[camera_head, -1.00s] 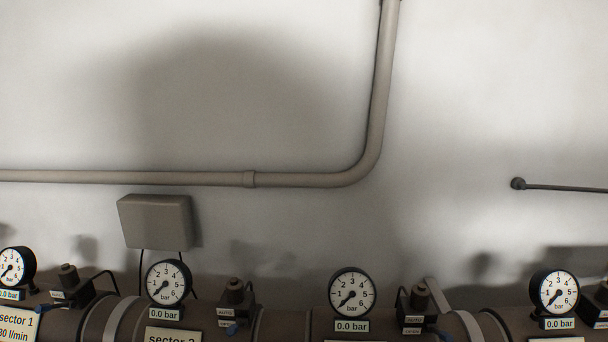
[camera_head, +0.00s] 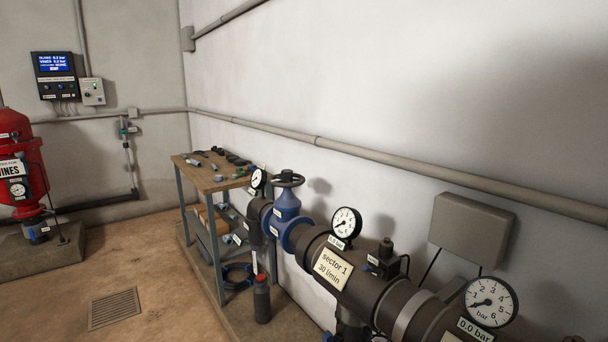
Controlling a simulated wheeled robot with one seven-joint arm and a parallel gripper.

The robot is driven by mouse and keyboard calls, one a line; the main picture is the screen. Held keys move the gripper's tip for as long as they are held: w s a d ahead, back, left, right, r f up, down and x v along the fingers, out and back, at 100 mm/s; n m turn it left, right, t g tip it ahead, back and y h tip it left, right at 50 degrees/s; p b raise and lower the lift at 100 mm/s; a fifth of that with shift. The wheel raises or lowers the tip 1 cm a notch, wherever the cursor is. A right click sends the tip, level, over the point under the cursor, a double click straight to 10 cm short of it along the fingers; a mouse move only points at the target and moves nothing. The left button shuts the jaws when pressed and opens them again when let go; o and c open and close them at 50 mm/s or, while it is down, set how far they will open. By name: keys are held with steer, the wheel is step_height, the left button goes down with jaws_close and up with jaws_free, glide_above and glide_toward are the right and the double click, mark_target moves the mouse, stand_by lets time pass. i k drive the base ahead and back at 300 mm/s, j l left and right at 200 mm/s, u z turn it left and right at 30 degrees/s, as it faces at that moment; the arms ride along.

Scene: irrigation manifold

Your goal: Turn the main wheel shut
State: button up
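A dark handwheel (camera_head: 287,179) sits on top of a blue valve (camera_head: 284,212) at the far end of the manifold pipe (camera_head: 316,251). No label I can read names it the main wheel. A gauge (camera_head: 258,179) stands just left of it. Another gauge (camera_head: 347,222) above the sector 1 plate (camera_head: 332,268) has its needle low, and the small display under it is too small to read surely. My gripper is not in view.
A wooden bench (camera_head: 208,178) with fittings on top stands behind the valve against the wall. A dark bottle with a red top (camera_head: 262,298) stands below the manifold. A red tank (camera_head: 17,165) is at the left edge. Open floor with a drain grate (camera_head: 115,308) lies in front.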

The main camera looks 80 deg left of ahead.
mark_target(286, 176)
steer(key=u, duration=2.6)
steer(key=i+j, duration=0.6)
